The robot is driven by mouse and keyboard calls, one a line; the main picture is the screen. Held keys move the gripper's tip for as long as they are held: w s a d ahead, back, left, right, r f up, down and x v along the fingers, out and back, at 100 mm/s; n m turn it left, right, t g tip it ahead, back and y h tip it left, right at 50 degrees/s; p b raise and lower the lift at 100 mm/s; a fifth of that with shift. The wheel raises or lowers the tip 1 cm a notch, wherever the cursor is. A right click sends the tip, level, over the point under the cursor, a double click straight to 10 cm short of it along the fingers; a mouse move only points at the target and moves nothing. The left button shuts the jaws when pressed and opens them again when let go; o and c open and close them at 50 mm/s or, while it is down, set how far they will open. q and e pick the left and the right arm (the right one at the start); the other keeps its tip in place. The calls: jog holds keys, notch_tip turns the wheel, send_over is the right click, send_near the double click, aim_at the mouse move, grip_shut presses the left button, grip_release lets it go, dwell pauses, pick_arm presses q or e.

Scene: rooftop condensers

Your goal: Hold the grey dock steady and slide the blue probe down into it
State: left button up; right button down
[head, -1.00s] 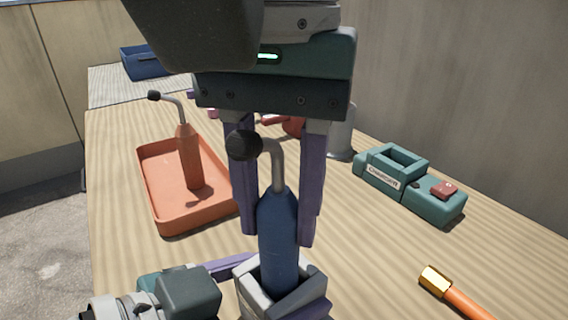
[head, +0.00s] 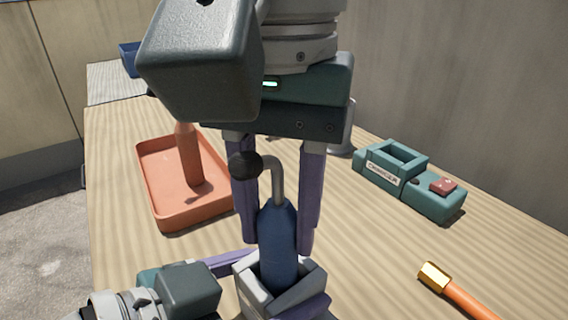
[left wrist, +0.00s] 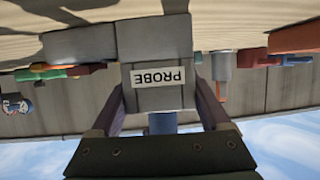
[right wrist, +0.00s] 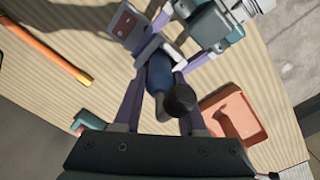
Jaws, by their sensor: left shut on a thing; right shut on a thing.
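The blue probe (head: 277,240) stands upright with a bent grey neck and black ball on top. Its lower part is inside the open top of the grey dock (head: 312,278); its bottom end is hidden. My right gripper (head: 279,228) points down and is shut on the probe. My left gripper (head: 268,284) comes in low from the left and is shut on the dock's sides. The dock's PROBE label shows upside down in the left wrist view (left wrist: 155,45), between the fingers. The right wrist view shows the probe (right wrist: 159,75) from above.
An orange tray (head: 160,217) holding an orange probe (head: 188,160) stands at left. A teal charger (head: 425,198) with a red piece is at right, and an orange-handled, gold-tipped tool (head: 465,297) lies nearer. A blue bin (head: 128,58) is at the back.

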jog(key=shift+f, duration=0.1)
jog(key=shift+c, duration=2)
grip_release()
jog(key=shift+f, duration=0.1)
notch_tip(320, 180, up, 12)
jog(key=shift+r, duration=0.1)
pick_arm(q)
jog(key=o, duration=1.5)
